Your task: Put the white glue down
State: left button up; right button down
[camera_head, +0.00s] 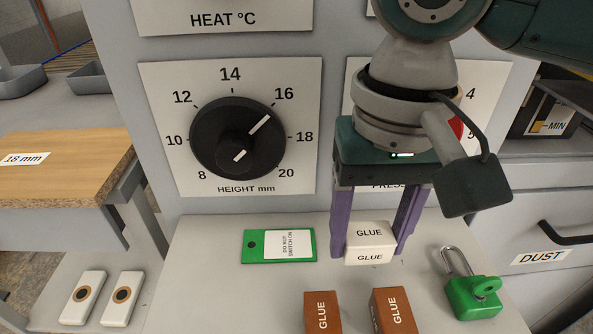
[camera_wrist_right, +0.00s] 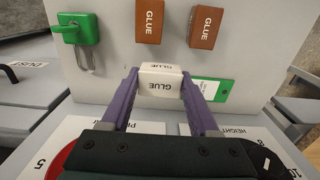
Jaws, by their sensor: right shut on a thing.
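The white glue block (camera_head: 369,240), lettered GLUE on its top and front, is between the purple fingers of my right gripper (camera_head: 372,240). The gripper is shut on it, one finger on each side. The block is low over the grey shelf (camera_head: 215,260); I cannot tell whether it touches. In the right wrist view the white block (camera_wrist_right: 160,80) also sits between the fingertips (camera_wrist_right: 160,88). My left gripper is not in view.
Two brown GLUE blocks (camera_head: 322,312) (camera_head: 393,310) stand at the shelf front. A green tag (camera_head: 254,246) lies left of the white block, a green padlock (camera_head: 474,297) right. A height dial (camera_head: 238,138) is behind. Bare shelf lies left of the brown blocks.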

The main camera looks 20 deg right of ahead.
aim_at(358, 273)
notch_tip(358, 273, down, 3)
jog(key=shift+f+b, duration=0.2)
jog(key=shift+b, duration=0.4)
jog(key=shift+f, duration=0.3)
jog(key=shift+r, duration=0.1)
jog(key=shift+c, duration=0.7)
grip_release()
